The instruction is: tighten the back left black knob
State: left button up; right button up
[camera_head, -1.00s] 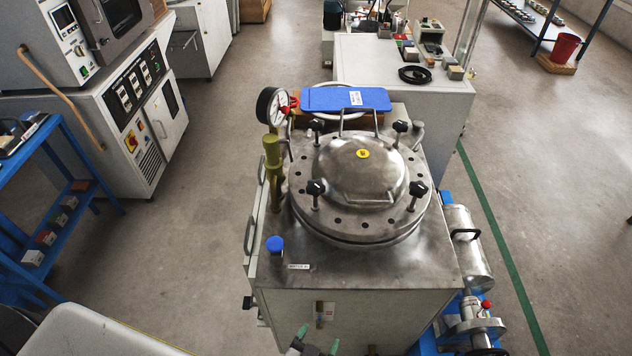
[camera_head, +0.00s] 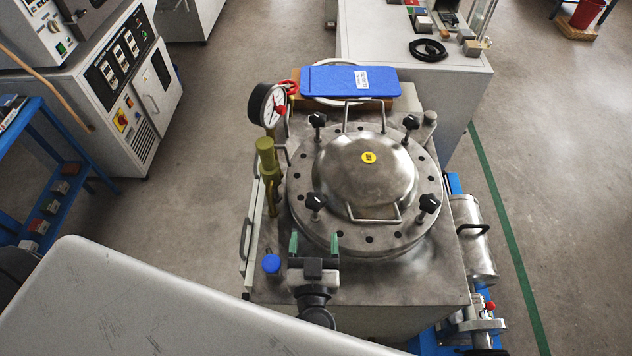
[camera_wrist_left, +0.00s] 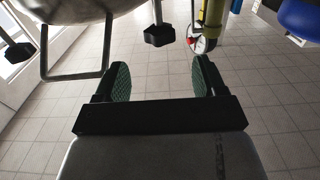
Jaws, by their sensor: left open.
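The back left black knob (camera_head: 318,120) stands upright on its bolt at the lid's far left rim. The round steel lid (camera_head: 365,172) also carries a front left knob (camera_head: 315,202), a back right knob and a front right knob. My left gripper (camera_head: 314,243) is open and empty at the vessel's near left edge, closer to me than the front left knob and well short of the back left one. In the left wrist view its green-padded fingers (camera_wrist_left: 160,82) are apart with nothing between them. A black knob (camera_wrist_left: 158,32), apparently the front left one, shows beyond them. My right gripper is out of view.
A pressure gauge (camera_head: 268,105) and an olive-yellow valve (camera_head: 267,165) stand left of the lid, close to the back left knob. A blue cap (camera_head: 271,264) is left of my gripper. A blue pad (camera_head: 350,80) lies behind the lid. Steel handles rise from the lid.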

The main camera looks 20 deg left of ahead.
aim_at(315, 209)
pick_arm(q)
jog(key=x, duration=0.2)
jog(key=p+x, duration=0.1)
jog(key=x, duration=0.2)
jog(key=shift+r, duration=0.25)
jog(key=x, duration=0.4)
jog(key=shift+f, duration=0.2)
jog(key=shift+w+a, duration=0.15)
jog(key=shift+w, duration=0.35)
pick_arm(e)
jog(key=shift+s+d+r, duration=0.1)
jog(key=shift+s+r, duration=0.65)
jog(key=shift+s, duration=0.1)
pick_arm(q)
jog(key=c, duration=0.9)
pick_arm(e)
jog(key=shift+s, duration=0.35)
